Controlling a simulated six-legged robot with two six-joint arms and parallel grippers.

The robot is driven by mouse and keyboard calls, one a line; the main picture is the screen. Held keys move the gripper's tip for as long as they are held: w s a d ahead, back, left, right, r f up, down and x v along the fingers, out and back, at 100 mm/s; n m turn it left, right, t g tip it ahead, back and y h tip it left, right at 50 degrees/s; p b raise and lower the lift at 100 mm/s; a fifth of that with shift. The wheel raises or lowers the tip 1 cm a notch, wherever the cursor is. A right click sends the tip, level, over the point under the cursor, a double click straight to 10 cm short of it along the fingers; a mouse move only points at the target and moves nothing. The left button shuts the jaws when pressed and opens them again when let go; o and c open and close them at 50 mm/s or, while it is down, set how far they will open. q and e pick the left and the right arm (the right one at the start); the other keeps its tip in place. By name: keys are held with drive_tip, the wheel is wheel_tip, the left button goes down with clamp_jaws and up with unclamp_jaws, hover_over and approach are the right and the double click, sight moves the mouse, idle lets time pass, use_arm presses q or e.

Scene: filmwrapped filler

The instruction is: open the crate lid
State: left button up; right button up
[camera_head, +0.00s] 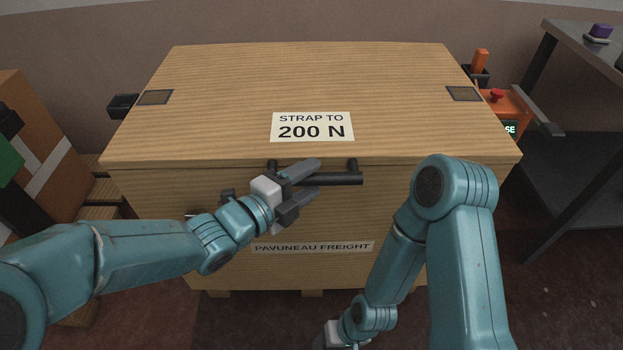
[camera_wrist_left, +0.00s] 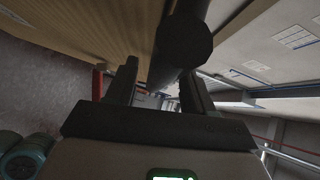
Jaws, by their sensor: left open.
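The wooden crate lid (camera_head: 220,90) is closed flat on the crate (camera_head: 400,200). A dark bar handle (camera_head: 345,179) is mounted at its front edge on short posts. My left gripper (camera_head: 317,176) is open at the left part of the handle, with one finger above the bar and one below. In the left wrist view, the round end of the bar (camera_wrist_left: 185,45) shows beyond and between the open fingers (camera_wrist_left: 160,88); contact cannot be told. My right arm hangs in front of the crate, its jaws cut off by the bottom edge.
Cardboard boxes (camera_head: 60,130) stand at the left. An orange device (camera_head: 503,108) and a dark table (camera_head: 580,70) stand at the right.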

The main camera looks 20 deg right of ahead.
use_arm(q)
drive_tip(key=shift+w+d+f, duration=0.1)
drive_tip(key=shift+w+d, duration=0.2)
drive_tip(key=shift+d, duration=0.35)
